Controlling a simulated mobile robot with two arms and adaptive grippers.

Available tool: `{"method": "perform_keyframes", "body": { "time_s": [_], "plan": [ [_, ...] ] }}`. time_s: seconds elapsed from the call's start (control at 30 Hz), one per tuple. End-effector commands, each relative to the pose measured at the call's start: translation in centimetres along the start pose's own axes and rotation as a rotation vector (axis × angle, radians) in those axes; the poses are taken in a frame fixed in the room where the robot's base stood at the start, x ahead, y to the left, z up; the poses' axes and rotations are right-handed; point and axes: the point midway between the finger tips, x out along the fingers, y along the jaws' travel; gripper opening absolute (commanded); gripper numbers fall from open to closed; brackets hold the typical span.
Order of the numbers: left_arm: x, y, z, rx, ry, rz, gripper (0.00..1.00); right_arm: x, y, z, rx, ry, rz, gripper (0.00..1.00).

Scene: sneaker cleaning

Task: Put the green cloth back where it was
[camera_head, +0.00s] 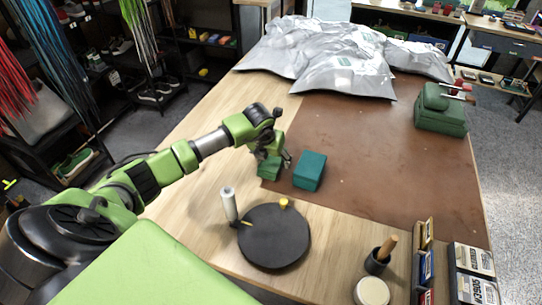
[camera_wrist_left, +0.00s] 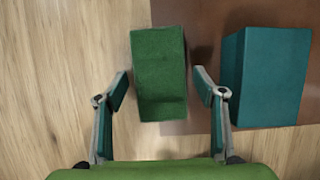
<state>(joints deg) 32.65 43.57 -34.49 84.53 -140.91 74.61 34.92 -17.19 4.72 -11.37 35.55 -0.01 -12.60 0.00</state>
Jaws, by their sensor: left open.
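The green cloth (camera_head: 267,169) looks like a folded green block. It lies at the left edge of the brown mat (camera_head: 380,150), on or next to the bare wood. My left gripper (camera_head: 273,157) is above it, pointing down. In the left wrist view the cloth (camera_wrist_left: 159,65) sits between the two spread fingers of my left gripper (camera_wrist_left: 161,88), with a gap on each side. The gripper is open. A teal block (camera_head: 310,171) stands just right of the cloth; it also shows in the left wrist view (camera_wrist_left: 270,75). My right gripper is not in view.
A dark round disc (camera_head: 273,240) and a white tube (camera_head: 229,205) are nearer me. Silver bags (camera_head: 340,60) lie at the far end. A green box-like item (camera_head: 442,119) stands on the mat's right. Small boxes (camera_head: 474,260) stand front right. The mat's middle is clear.

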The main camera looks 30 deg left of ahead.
Motion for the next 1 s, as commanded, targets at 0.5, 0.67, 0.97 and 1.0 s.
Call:
{"method": "perform_keyframes", "body": {
  "time_s": [0.5,0.67,0.97,1.0],
  "plan": [
    [-8.2,0.1,0.2,0.001,-0.006,0.001,0.63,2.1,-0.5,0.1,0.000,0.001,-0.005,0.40],
    [-10.8,0.0,0.1,0.000,-0.003,0.000,0.63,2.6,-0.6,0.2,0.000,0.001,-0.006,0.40],
    [-12.3,0.0,0.1,0.001,0.000,-0.001,0.63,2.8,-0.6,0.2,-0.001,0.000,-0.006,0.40],
    [-12.3,0.0,0.1,0.000,0.000,-0.001,0.63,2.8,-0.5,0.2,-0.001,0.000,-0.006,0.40]
  ]
}}
